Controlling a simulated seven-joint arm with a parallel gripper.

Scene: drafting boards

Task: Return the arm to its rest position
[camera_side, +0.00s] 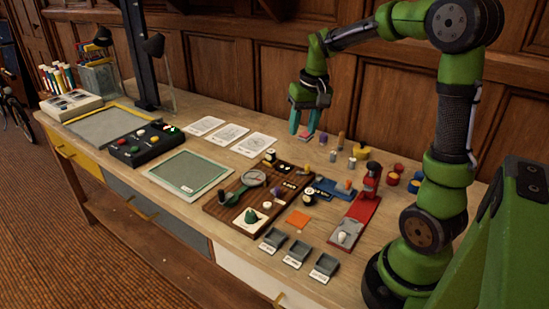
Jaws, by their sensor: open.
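My gripper (303,127) has teal fingers pointing down and is open. It hangs over the back part of the wooden table (345,272), near the wall side. A small pink-red item (304,136) shows just below the fingertips; I cannot tell whether the fingers touch it. My green arm rises from the right and bends down to the gripper.
A dark wooden board (222,207) with a magnifying glass (252,178) lies mid-table. Small upright pieces stand right of the gripper, near a red stand (359,215). Three grey trays (297,250) line the front. White cards (254,145) lie left of the gripper.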

